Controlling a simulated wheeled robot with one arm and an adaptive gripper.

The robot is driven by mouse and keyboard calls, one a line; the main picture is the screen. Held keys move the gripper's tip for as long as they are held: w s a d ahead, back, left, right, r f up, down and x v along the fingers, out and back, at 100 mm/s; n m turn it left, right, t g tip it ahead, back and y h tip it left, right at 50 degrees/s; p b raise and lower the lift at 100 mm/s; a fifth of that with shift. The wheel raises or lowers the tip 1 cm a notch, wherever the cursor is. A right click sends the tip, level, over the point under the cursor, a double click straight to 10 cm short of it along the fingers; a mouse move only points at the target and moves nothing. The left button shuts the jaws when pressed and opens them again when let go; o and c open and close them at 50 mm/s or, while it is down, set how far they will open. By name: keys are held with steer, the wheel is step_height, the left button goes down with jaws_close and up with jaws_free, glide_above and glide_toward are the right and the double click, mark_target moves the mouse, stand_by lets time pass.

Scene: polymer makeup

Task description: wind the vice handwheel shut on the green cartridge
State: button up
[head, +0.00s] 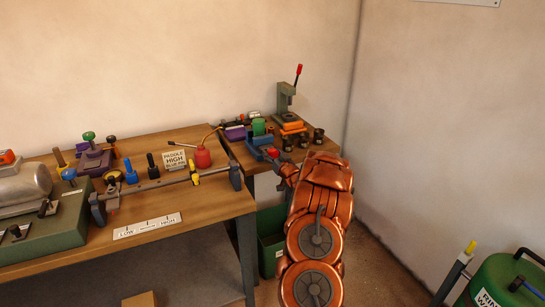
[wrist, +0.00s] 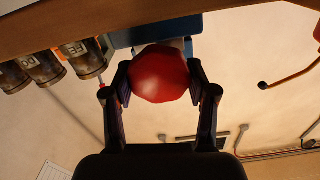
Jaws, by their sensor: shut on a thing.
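The blue vice (head: 257,145) stands near the front edge of the small corner bench, with the green cartridge (head: 259,126) upright in it. Whether its jaws touch the cartridge is too small to tell. The red handwheel (head: 272,152) is on the side of the vice facing my arm. In the wrist view the round, faceted handwheel (wrist: 158,75) sits between both fingers of my gripper (wrist: 160,85), which is shut on it. The blue vice body (wrist: 155,32) shows behind the wheel. The cartridge is out of the wrist view.
A press (head: 286,98) with a red-tipped lever stands behind the vice. Several small jars (head: 304,140) line the bench at right; labelled jars (wrist: 45,68) lie close left in the wrist view. A red oil can (head: 202,157) stands on the long bench. A green bin (head: 270,235) is below.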

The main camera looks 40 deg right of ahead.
steer(key=o, duration=1.1)
steer(key=shift+o, duration=0.2)
steer(key=shift+s+a, duration=0.1)
steer(key=shift+s, duration=0.45)
steer(key=v, duration=1)
steer(key=shift+s+a, duration=0.3)
